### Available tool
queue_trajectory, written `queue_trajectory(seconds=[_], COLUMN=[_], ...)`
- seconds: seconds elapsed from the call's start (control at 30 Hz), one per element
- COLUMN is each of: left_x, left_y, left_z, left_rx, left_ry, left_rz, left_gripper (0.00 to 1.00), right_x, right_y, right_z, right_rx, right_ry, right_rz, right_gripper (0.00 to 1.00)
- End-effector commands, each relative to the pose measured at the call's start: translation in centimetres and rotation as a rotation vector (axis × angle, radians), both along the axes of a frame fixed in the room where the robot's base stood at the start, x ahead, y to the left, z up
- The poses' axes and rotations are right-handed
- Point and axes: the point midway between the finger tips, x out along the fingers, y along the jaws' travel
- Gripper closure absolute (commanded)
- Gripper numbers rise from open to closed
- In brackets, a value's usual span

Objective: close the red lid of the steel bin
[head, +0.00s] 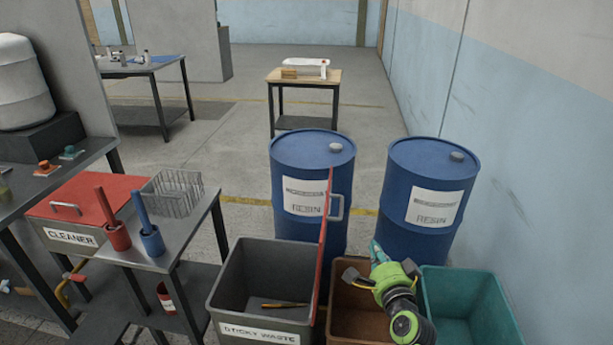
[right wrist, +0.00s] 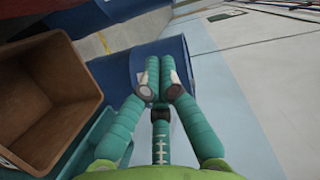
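The grey steel bin (head: 230,288), labelled STICKY WASTE, stands at the bottom centre of the head view. Its red lid (head: 325,240) stands open, upright along the bin's right side and seen nearly edge-on. A grey handle (head: 337,208) sticks out from the lid's right face. A thin yellowish stick (head: 284,305) lies inside the bin. My right gripper (head: 376,252) is right of the lid, apart from it, above the brown bin. In the right wrist view its fingers (right wrist: 152,80) meet with nothing between them. My left gripper is out of view.
A brown bin (head: 347,325) and a teal bin (head: 470,285) stand right of the steel bin. Two blue resin drums (head: 312,160) (head: 430,165) stand close behind. A steel table (head: 170,250) with red and blue pots is at left, beside a red-lidded cleaner box (head: 85,197).

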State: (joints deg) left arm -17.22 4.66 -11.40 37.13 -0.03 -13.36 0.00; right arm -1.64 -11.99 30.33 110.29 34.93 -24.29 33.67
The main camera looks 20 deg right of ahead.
Motion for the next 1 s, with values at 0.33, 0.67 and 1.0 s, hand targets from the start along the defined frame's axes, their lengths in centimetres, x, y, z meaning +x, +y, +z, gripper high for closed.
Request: queue_trajectory(seconds=[0.33, 0.67, 1.0], left_x=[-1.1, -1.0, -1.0], left_y=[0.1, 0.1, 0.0], left_z=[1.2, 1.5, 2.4], left_rx=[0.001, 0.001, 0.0], left_ry=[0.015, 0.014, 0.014], left_rz=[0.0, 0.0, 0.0], left_gripper=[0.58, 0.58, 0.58], right_x=[1.7, 8.1, 10.8], right_y=[-2.2, -4.3, -1.6], right_z=[3.4, 3.0, 2.2], right_rx=[0.053, 0.049, 0.05], right_ry=[-0.073, -0.071, -0.068], right_rz=[-0.042, -0.041, -0.041], right_gripper=[1.0, 1.0, 1.0])
